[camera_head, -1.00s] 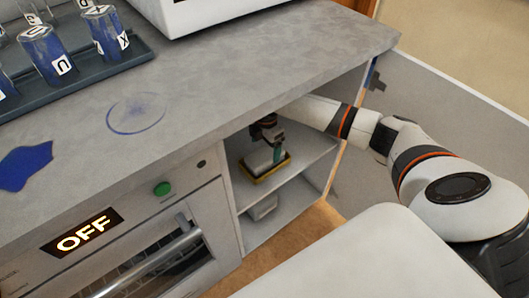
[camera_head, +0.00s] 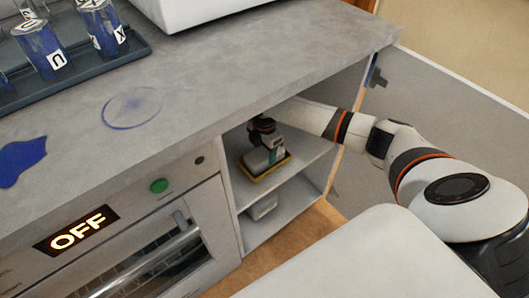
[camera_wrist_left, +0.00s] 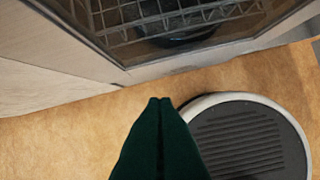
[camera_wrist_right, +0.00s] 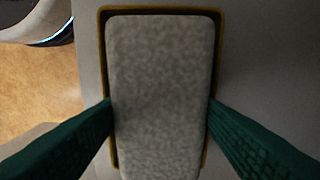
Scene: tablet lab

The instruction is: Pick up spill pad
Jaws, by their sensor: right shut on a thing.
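The spill pad (camera_head: 256,160) is a pale grey speckled block in a shallow dark tray with a yellow rim (camera_head: 262,177), on the upper shelf of the open cabinet. In the right wrist view the pad (camera_wrist_right: 160,80) lies lengthwise between my right gripper's green fingers. My right gripper (camera_wrist_right: 161,104) is shut on the pad, with one finger against each long side. The pad still appears within the tray's outline; any lift is too small to tell. My left gripper (camera_wrist_left: 160,102) is shut and empty, above the floor in the left wrist view.
Above the shelf is the grey countertop (camera_head: 220,90), with blue spill marks (camera_head: 133,107) and a rack of blue-filled vials (camera_head: 100,62). A pale item (camera_head: 262,208) lies on the lower shelf. An appliance reading OFF (camera_head: 76,235) stands left of the cabinet.

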